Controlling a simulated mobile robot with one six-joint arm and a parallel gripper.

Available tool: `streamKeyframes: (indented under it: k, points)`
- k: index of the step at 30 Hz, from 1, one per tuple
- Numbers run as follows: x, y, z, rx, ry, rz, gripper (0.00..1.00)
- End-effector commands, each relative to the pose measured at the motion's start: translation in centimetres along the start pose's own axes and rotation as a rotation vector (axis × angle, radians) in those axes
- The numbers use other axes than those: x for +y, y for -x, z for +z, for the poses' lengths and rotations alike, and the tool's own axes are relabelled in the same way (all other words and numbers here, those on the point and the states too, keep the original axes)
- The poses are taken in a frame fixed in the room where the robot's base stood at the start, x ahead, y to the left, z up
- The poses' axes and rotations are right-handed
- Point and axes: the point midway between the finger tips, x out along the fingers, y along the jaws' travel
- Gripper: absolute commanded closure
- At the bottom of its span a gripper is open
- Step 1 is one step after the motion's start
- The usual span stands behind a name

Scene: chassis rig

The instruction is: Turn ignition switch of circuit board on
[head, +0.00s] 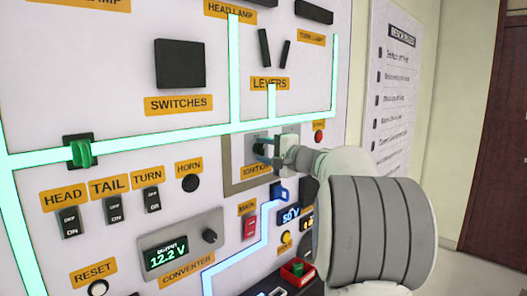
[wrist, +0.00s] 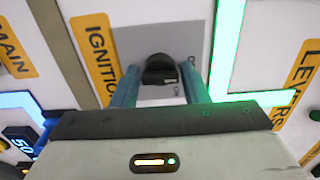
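The ignition switch (wrist: 160,70) is a black round knob on a grey plate (wrist: 190,40), beside the orange IGNITION label (wrist: 97,55). My gripper (wrist: 161,76) is open, with one blue finger on each side of the knob. Gaps show between the knob and both fingers, so it does not appear gripped. In the head view, my gripper (head: 264,147) reaches the ignition plate (head: 234,172) from the right; the knob is mostly hidden there. The circuit board (head: 120,140) is a white upright panel.
A glowing green line (head: 120,143) runs across the board. Left of the ignition are HEAD, TAIL and TURN switches and the HORN button (head: 190,183). The red MAIN switch (head: 249,228) sits below, and levers (head: 264,48) above. A door (head: 496,140) stands far right.

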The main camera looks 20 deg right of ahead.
Motion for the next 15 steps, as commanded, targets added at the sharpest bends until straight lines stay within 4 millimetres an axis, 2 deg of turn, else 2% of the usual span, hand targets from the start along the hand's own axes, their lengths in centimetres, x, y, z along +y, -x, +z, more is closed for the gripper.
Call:
streamKeyframes:
  k: [1, 10, 11, 15]
  points:
    - [-0.01, 0.00, 0.02, 0.000, 0.000, 0.000, 0.64]
    - [0.01, -0.02, 0.06, -0.001, 0.000, 0.000, 0.88]
    - [0.00, -0.21, 0.49, -0.004, 0.000, 0.001, 0.89]
    - [0.05, -0.08, 0.18, -0.003, -0.008, 0.001, 0.89]
